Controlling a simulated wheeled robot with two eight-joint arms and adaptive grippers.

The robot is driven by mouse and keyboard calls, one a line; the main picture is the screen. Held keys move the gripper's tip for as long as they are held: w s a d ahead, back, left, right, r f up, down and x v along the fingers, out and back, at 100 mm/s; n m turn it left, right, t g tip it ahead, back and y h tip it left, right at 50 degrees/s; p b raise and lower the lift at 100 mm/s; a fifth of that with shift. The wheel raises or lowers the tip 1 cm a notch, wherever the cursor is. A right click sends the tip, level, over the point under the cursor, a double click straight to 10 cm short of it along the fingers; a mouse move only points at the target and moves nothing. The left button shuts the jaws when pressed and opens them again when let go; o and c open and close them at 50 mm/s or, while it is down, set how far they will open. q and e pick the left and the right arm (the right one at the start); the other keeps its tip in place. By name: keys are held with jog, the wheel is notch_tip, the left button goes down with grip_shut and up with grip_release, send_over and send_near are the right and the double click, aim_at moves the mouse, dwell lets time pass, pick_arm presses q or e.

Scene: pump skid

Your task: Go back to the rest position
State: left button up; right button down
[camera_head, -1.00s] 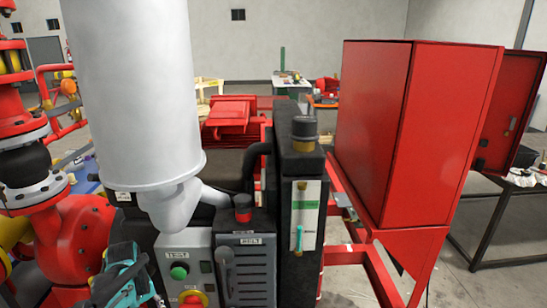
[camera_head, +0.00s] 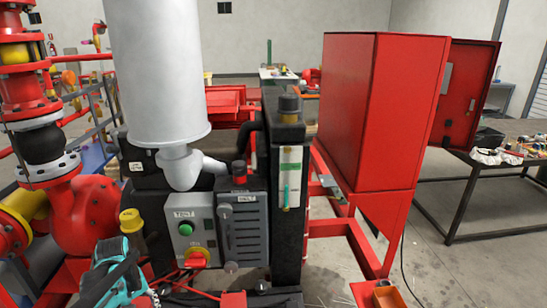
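The teal and black end of my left arm, with what looks like my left gripper (camera_head: 118,274), shows at the lower left. It is in front of the pump skid, left of the grey control box (camera_head: 192,228). Its fingers cannot be made out, so I cannot tell whether it is open or shut, or whether it holds anything. My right gripper is not in view.
A white cylinder (camera_head: 155,70) rises above the control box, with a black column (camera_head: 288,180) to its right. A tall red cabinet (camera_head: 370,110) stands further right, its door open. Red pipework (camera_head: 85,215) fills the left. Behind the cabinet is a cluttered table (camera_head: 480,165). Bare floor shows at right.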

pick_arm(q)
jog(key=s+d+r+m+t, duration=0.3)
jog(key=s+d+m, duration=0.1)
jog(key=d, duration=0.6)
jog(key=s+d+r+m+t, duration=0.3)
jog(key=s+d, duration=0.4)
jog(key=d, duration=0.3)
jog(key=shift+s+r+m+t, duration=0.15)
jog(key=shift+r+m+t, duration=0.25)
jog(key=shift+m, duration=0.4)
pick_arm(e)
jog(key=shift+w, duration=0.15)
